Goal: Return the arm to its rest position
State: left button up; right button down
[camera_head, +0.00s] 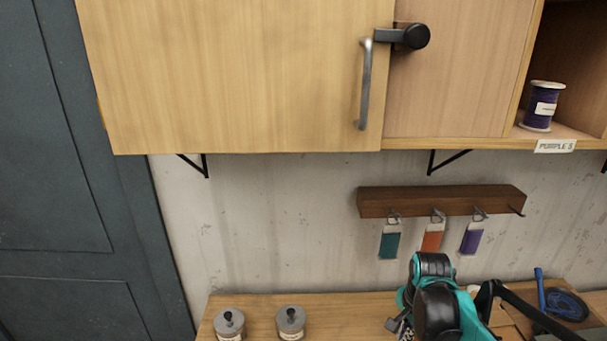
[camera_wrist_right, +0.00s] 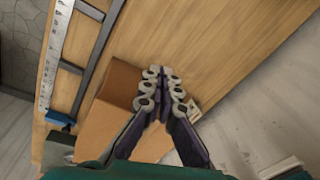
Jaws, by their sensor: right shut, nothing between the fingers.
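My right arm (camera_head: 437,305), teal and black, shows at the bottom right of the head view, above the wooden bench. In the right wrist view my right gripper (camera_wrist_right: 164,88) is shut, its fingertips together with nothing between them. Its fingers point over the bare bench top (camera_wrist_right: 200,45), near a brown block or box (camera_wrist_right: 115,100); I cannot tell whether they touch it. My left gripper is not in view.
A wooden cabinet door (camera_head: 240,75) with a metal handle (camera_head: 365,85) hangs above. A purple spool (camera_head: 542,106) sits on the shelf. A rack (camera_head: 440,201) holds coloured tags. Two lidded jars (camera_head: 291,322) (camera_head: 229,324) stand on the bench. A ruler (camera_wrist_right: 52,55) lies left in the wrist view.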

jog(key=s+a+f+n+t+b, duration=0.2)
jog(key=s+a+n, duration=0.1)
jog(key=s+n, duration=0.3)
jog(key=s+a+f+n+t+b, duration=0.2)
jog(key=s+a+n+t+b, duration=0.1)
jog(key=s+n, duration=0.3)
jog(key=shift+s+a+n, duration=0.25)
jog(key=shift+a+n, duration=0.55)
jog(key=shift+n, duration=0.1)
